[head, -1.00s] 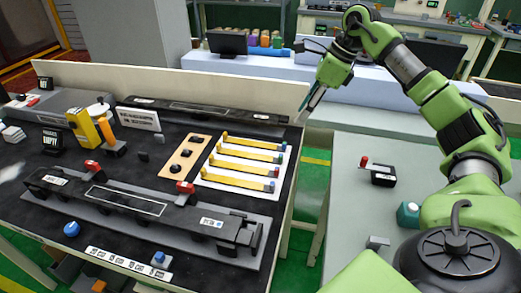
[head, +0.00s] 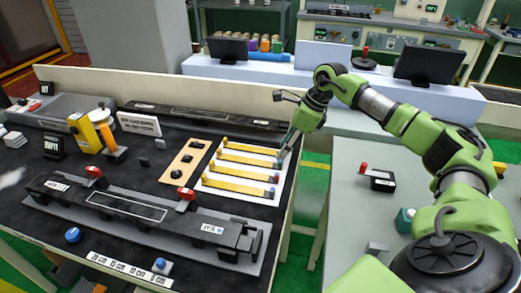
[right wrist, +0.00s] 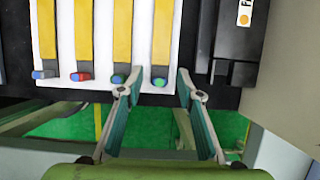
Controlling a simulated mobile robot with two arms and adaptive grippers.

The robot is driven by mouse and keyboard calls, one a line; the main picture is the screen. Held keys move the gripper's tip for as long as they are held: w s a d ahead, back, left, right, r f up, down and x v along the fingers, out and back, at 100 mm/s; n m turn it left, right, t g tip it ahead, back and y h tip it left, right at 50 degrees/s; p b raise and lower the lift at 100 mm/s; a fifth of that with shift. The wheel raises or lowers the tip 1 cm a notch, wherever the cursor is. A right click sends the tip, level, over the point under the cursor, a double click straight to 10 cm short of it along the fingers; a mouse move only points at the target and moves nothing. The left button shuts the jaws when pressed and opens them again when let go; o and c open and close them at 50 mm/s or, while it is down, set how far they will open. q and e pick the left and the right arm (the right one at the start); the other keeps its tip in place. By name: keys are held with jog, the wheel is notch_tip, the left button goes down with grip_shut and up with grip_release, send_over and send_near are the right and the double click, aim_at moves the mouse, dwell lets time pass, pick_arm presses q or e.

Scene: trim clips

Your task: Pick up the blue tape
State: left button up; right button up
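Several yellow strips with coloured end pieces lie side by side on a white board (head: 208,182). In the right wrist view, the leftmost strip (right wrist: 46,30) has a blue end (right wrist: 42,74), and the one beside it has a red end (right wrist: 82,76). The other two ends look green or teal, the rightmost with a green dot (right wrist: 159,83). My right gripper (right wrist: 157,86) is open and empty, its fingertips on either side of the rightmost end; contact cannot be told. In the head view my right gripper (head: 281,160) is at the board's right edge. My left gripper is out of view.
A long black fixture with red clamps (head: 150,212) lies in front of the board. A wooden plate with black knobs (head: 185,160) is left of it. A grey table (head: 350,215) stands to the right across a green-floored gap.

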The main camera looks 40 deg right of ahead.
grip_shut()
jog(key=shift+r, duration=0.1)
